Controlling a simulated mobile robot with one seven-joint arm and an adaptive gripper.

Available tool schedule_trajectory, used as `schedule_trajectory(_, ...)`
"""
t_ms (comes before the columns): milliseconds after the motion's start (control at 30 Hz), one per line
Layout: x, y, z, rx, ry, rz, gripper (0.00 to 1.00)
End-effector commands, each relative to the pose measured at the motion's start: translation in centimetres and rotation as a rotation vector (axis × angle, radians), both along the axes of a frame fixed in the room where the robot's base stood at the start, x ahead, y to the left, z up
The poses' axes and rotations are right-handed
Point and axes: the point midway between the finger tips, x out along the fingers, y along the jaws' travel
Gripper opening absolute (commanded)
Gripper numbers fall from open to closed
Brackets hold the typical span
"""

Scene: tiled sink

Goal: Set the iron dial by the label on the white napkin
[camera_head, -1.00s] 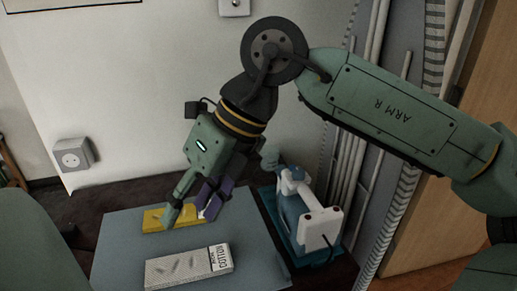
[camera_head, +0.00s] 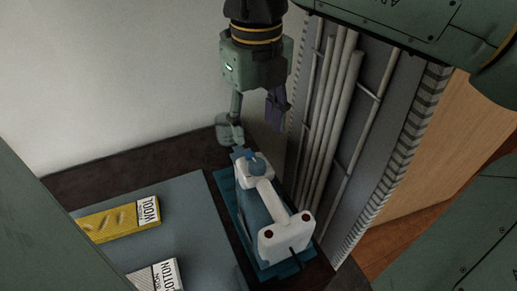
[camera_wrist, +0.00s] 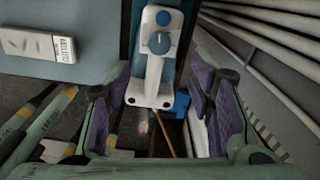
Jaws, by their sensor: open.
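The iron (camera_head: 272,215) is white and blue and lies on a teal mat (camera_head: 228,190). Its blue dial (camera_head: 256,164) is on top near its far end, and the dial also shows in the wrist view (camera_wrist: 158,42) beside a small blue button (camera_wrist: 163,18). The white napkin (camera_head: 155,276) carries a label reading COTTON and is cut off by the lower edge; it shows in the wrist view (camera_wrist: 28,44) too. My gripper (camera_head: 254,122) is open and empty, apart from the iron, near its far end. Its purple pads flank the view (camera_wrist: 158,92).
A yellow napkin (camera_head: 108,222) labelled WOOL lies on the grey board (camera_head: 190,215), farther back than the white one. White vertical pipes (camera_head: 325,120) stand close to the right of my gripper. A wall is behind.

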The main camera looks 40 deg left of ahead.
Motion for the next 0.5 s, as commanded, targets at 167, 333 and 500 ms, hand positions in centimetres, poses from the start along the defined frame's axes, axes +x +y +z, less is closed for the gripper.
schedule_trajectory(167, -0.1, -0.1, -3.4, -0.001, 0.004, 0.003, 0.48)
schedule_trajectory(333, -0.1, 0.0, -6.5, 0.0, 0.002, 0.003, 0.48)
schedule_trajectory(500, -0.1, 0.0, -8.4, 0.001, 0.001, 0.002, 0.48)
